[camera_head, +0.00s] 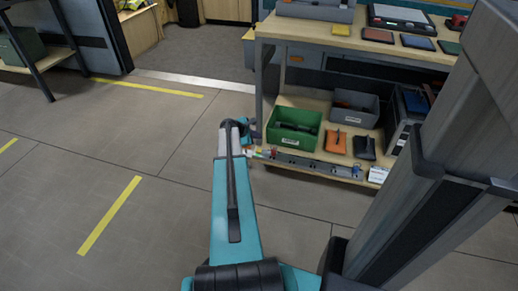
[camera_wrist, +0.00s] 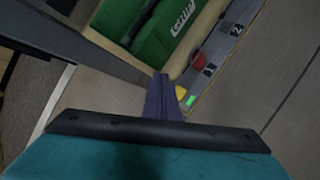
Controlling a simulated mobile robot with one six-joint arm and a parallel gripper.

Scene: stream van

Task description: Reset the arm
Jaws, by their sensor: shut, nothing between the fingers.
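My gripper (camera_wrist: 162,97) shows in the wrist view as dark fingers pressed together, with nothing between them. In the head view my teal arm reaches forward from the bottom centre, and its end is close to the left front corner of the workbench (camera_head: 292,26). The fingertips are small and partly hidden there. In the wrist view the fingers point towards the lower shelf's front edge, below the green bin (camera_wrist: 165,32). I cannot tell whether they touch anything.
The green bin (camera_head: 293,128), a grey bin (camera_head: 354,108), an orange pouch (camera_head: 336,142) and a black pouch (camera_head: 365,147) sit on the lower shelf. The bench leg (camera_head: 267,85) is close beside my arm's end. Open floor (camera_head: 150,150) lies to the left.

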